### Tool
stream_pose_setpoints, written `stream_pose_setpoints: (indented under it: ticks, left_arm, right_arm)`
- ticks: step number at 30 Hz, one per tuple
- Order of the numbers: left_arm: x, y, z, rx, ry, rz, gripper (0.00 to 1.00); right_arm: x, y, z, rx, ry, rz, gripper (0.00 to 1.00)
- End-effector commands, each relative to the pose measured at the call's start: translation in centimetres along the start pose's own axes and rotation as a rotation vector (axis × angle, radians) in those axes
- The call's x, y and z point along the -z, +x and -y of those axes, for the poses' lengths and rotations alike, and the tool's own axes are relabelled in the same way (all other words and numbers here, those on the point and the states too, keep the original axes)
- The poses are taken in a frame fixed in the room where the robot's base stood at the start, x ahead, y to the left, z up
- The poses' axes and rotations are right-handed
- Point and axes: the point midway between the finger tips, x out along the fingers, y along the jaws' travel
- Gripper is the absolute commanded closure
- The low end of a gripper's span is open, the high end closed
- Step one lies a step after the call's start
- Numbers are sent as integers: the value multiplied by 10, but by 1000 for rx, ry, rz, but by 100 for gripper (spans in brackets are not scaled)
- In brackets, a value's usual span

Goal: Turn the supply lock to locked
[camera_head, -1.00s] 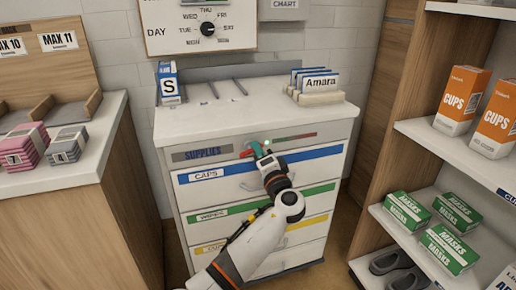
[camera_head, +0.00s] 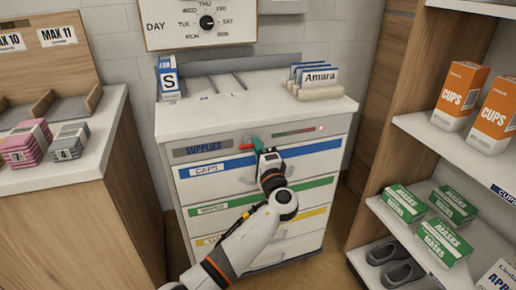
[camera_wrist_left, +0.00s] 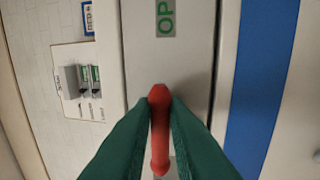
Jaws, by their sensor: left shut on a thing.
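The supply lock is a red lever (camera_head: 246,146) on the grey top panel of the drawer cabinet, beside the SUPPLIES label (camera_head: 203,148). My left gripper (camera_head: 257,143) is at the panel with its green fingers shut on the lever. In the left wrist view the red lever (camera_wrist_left: 159,130) sits between both fingers and lies parallel to the blue drawer band. A green label piece reading "OP" (camera_wrist_left: 165,17) shows past the lever's end. In the head view a small red light (camera_head: 320,128) glows at the right end of the indicator strip. My right gripper is out of view.
The cabinet top (camera_head: 230,105) holds a blue S box (camera_head: 168,78) and a card holder marked Amara (camera_head: 318,92). A counter with pink and grey packs (camera_head: 25,146) stands left. Shelves with cups and masks boxes (camera_head: 443,242) stand right.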

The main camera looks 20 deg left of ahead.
Motion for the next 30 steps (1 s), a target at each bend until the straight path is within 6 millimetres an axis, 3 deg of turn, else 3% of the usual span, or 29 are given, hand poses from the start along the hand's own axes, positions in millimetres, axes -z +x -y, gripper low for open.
stream_pose_setpoints:
  ticks: [4,5,9,20,30]
  left_arm:
    - [-2,0,-2,-5,1,6,100]
    - [-2,0,-2,-5,1,7,85]
    - [-2,0,-1,-3,1,5,66]
    - [-1,-8,0,0,0,3,66]
    - [-2,-74,1,2,-2,5,66]
  right_arm:
    - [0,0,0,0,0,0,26]
    - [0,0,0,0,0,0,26]
    - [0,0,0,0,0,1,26]
    - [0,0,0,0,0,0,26]
    - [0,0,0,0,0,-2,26]
